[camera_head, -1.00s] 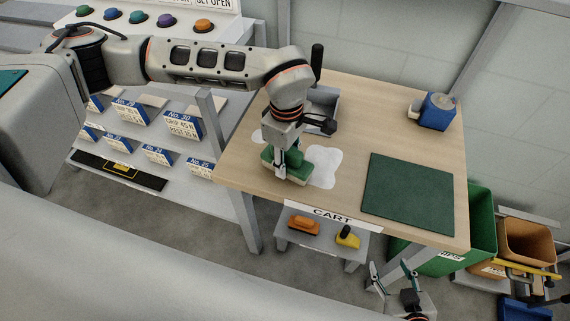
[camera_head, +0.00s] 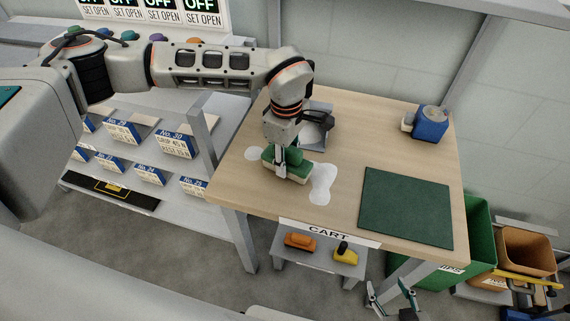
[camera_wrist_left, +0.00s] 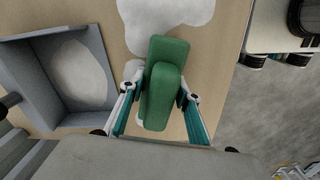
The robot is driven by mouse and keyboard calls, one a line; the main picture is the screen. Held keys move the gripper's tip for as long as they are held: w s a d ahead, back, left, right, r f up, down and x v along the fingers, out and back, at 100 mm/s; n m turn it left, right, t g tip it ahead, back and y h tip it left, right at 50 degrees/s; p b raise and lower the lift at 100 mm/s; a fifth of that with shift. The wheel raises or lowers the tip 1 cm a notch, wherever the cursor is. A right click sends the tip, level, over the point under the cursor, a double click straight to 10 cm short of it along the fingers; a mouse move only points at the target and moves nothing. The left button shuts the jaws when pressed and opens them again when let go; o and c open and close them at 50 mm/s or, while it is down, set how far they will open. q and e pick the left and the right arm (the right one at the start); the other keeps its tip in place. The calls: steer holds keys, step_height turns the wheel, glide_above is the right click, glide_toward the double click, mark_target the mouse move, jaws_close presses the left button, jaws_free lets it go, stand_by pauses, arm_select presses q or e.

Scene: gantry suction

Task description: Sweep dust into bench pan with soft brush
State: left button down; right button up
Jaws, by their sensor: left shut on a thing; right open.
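My left gripper (camera_head: 284,160) is shut on the green soft brush (camera_head: 296,166), which rests low at the bench top. In the left wrist view the brush (camera_wrist_left: 165,85) sits between the two fingers (camera_wrist_left: 160,92). The grey bench pan (camera_head: 320,107) lies just behind the brush, partly hidden by my left arm. In the left wrist view the pan (camera_wrist_left: 22,92) is left of the brush and has a pale dust patch (camera_wrist_left: 78,72) inside. White dust (camera_head: 321,186) lies on the bench right of the brush, with a smaller patch (camera_head: 252,154) to its left. My right gripper (camera_head: 392,300) is open and empty, low beside the bench.
A green mat (camera_head: 405,208) covers the bench's front right, and a blue object (camera_head: 431,122) stands at the back right. Bins (camera_head: 478,235) stand right; shelves of labelled boxes stand left.

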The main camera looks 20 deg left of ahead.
arm_select(q)
steer(key=shift+w, duration=1.65)
steer(key=shift+w+d+b, duration=0.1)
steer(key=shift+w+b, duration=0.35)
steer(key=shift+w, duration=0.35)
steer(key=shift+r, duration=0.1)
step_height(320, 180, up, 7)
steer(key=p, duration=0.4)
steer(key=shift+s, duration=0.1)
